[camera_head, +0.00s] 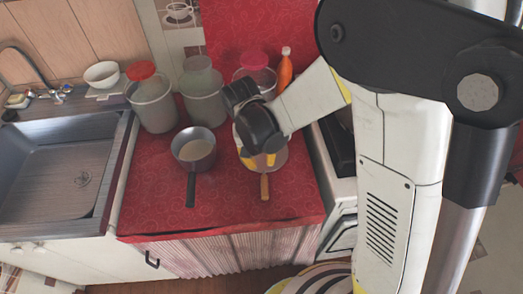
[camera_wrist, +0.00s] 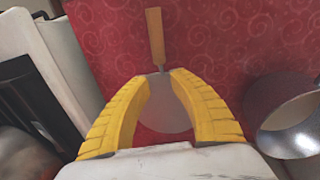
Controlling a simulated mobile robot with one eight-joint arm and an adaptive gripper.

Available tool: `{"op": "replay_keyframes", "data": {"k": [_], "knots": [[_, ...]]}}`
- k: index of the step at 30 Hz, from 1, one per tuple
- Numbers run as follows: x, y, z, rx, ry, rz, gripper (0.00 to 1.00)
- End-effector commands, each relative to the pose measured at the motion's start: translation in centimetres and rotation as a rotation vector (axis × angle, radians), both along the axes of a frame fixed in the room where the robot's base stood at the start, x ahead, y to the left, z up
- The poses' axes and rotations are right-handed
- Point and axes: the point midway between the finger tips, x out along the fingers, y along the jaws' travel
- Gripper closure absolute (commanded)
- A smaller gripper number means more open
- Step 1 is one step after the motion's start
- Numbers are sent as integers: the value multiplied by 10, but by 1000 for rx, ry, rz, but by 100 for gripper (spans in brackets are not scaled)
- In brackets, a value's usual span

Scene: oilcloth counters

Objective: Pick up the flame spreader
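The flame spreader is a flat grey disc with a wooden handle. It lies on the red oilcloth, and in the head view its handle (camera_head: 265,187) points toward the counter's front edge. My gripper (camera_head: 258,160) is over the disc and hides much of it. In the wrist view the disc (camera_wrist: 168,115) shows between the yellow fingers of my gripper (camera_wrist: 161,75), and the handle extends beyond the fingertips. The fingers are apart, with a gap between their tips. I cannot tell whether the fingertips touch the disc.
A grey saucepan (camera_head: 194,150) stands left of the spreader. Lidded jars (camera_head: 152,102) (camera_head: 203,95) and an orange bottle (camera_head: 285,72) stand behind. The stove (camera_head: 340,185) is at the right and the sink (camera_head: 65,165) at the left. The front strip of oilcloth is clear.

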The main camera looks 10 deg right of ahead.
Motion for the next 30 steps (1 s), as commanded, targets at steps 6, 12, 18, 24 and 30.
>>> {"op": "replay_keyframes", "data": {"k": [6,12,18,24,30], "knots": [[0,-3,-18,1,-1,0,75],[-3,-6,-46,1,-1,0,75],[-4,-10,-67,1,-1,0,75],[-4,-10,-65,1,-1,1,79],[-4,-10,-65,1,-1,1,100]]}}
